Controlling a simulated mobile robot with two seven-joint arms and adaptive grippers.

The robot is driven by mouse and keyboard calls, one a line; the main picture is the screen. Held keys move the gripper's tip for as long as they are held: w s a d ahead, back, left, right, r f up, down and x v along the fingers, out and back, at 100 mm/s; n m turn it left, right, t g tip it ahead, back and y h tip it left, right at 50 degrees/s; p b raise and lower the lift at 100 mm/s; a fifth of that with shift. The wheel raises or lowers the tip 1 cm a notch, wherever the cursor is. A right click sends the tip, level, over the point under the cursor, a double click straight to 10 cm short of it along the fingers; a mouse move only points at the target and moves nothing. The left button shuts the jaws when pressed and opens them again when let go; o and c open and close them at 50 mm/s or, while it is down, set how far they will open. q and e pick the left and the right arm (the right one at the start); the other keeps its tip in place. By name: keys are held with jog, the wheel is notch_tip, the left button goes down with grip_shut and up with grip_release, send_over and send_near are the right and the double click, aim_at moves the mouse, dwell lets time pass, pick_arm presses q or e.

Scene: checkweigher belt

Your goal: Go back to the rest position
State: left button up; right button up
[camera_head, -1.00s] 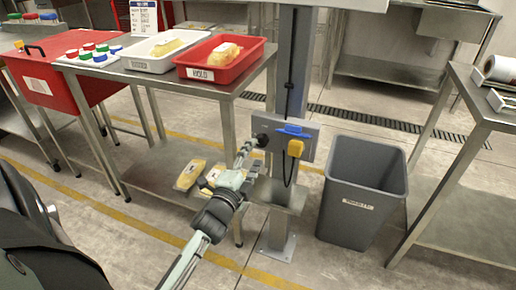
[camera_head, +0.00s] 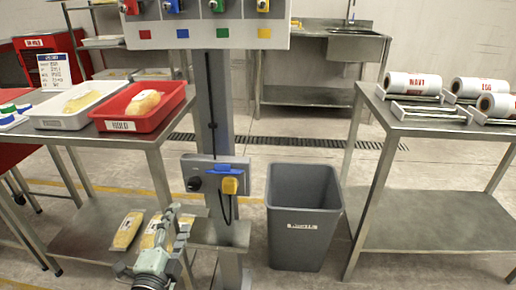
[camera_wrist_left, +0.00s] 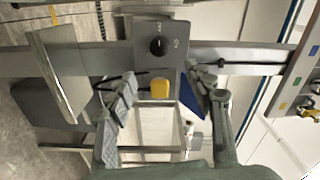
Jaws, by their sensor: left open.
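My left gripper (camera_head: 174,218) is low in the head view, in front of the post and below left of the grey control panel (camera_head: 214,172). In the left wrist view its two fingers (camera_wrist_left: 160,82) stand apart, with nothing held between them. Beyond them are the panel's black knob (camera_wrist_left: 159,46) and a yellow block (camera_wrist_left: 160,89). The knob also shows in the head view (camera_head: 194,184), beside the yellow block (camera_head: 230,186) and a blue part. Whether a finger touches the panel cannot be told. My right gripper is not in view.
A grey bin (camera_head: 303,222) stands right of the post (camera_head: 213,110). A steel table (camera_head: 430,126) at right bears labelled rolls. The left table bears a white tray (camera_head: 62,122) and a red tray (camera_head: 150,120); yellow packs (camera_head: 127,230) lie on its lower shelf.

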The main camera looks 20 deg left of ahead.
pick_arm(q)
notch_tip(320, 180, down, 17)
jog(key=s+d+n+g+h, duration=0.1)
jog(key=s+d+n+g, duration=0.1)
jog(key=n+g, duration=0.4)
jog(key=s+d+f+n+g+h, duration=0.1)
jog(key=s+d+f+n+g, duration=0.1)
jog(key=s+f+g, duration=0.2)
jog(key=s+d+f+n+g+h, duration=0.1)
jog(key=s+d+f+n+g, duration=0.2)
jog(key=s+f, duration=0.7)
notch_tip(320, 180, down, 2)
jog(key=shift+s+f+g, duration=0.2)
jog(key=shift+s+g, duration=0.05)
jog(key=shift+g, duration=0.55)
